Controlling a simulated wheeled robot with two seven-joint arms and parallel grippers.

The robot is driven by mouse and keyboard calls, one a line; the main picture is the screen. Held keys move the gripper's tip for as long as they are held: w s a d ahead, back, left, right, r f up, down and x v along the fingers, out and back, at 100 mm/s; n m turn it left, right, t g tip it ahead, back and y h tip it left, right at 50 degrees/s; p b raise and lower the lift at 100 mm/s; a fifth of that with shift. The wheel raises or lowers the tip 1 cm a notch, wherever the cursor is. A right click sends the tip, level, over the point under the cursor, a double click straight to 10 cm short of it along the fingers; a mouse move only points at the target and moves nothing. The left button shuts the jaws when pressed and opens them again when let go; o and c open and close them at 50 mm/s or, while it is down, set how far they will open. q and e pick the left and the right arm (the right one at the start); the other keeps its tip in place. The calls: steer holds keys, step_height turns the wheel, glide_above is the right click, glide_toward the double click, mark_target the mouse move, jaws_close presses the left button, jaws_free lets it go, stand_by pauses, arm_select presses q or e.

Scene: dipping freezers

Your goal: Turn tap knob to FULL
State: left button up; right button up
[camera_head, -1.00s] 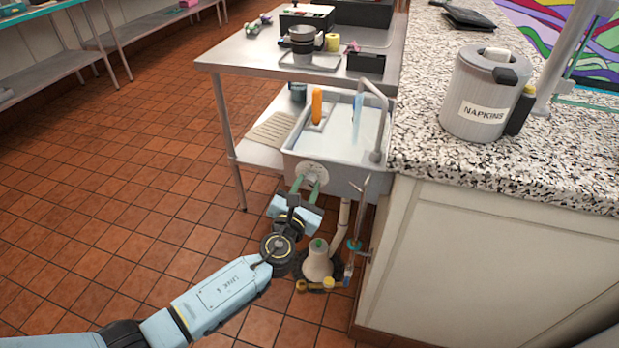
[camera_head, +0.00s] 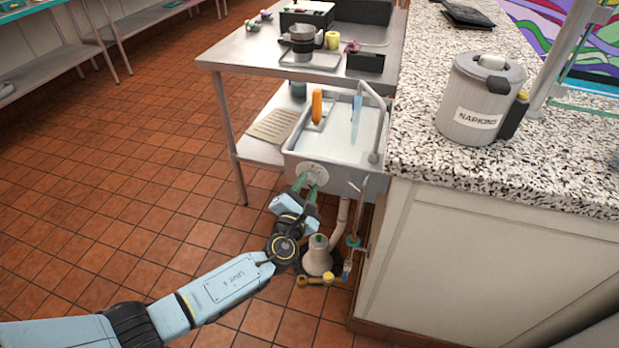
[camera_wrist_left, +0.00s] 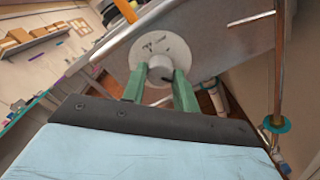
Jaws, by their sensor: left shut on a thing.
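The tap knob (camera_wrist_left: 160,70) is a small grey cylinder on a round white dial plate (camera_wrist_left: 152,48). The plate also shows in the head view (camera_head: 313,172), on the front of the white sink basin (camera_head: 325,150). My left gripper (camera_head: 313,183) has its two green fingers on either side of the knob, shut on it; it also shows in the left wrist view (camera_wrist_left: 160,85). The marks on the plate are too small to read. My right gripper is not in view.
A thin tap pipe (camera_head: 378,120) arches over the basin. A vertical copper rod with a teal fitting (camera_wrist_left: 276,124) stands to the right. A pale cone-shaped object (camera_head: 317,258) stands on the floor below. The counter (camera_head: 480,165) blocks the right; floor is clear at left.

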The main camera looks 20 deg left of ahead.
arm_select(q)
steer(key=shift+r+m+p, duration=0.2)
steer(key=shift+m+p, duration=0.5)
steer(key=shift+m, duration=0.3)
steer(key=shift+f+m, duration=0.2)
steer(key=shift+m, duration=0.4)
steer(key=m+p, duration=0.2)
steer(key=shift+r+m, duration=0.2)
steer(key=shift+m, duration=0.1)
steer(key=o, duration=0.8)
steer(key=shift+f, duration=0.2)
steer(key=s+p, duration=0.3)
steer(key=s, duration=0.4)
steer(key=shift+a+p, duration=0.15)
steer(key=shift+p, duration=0.15)
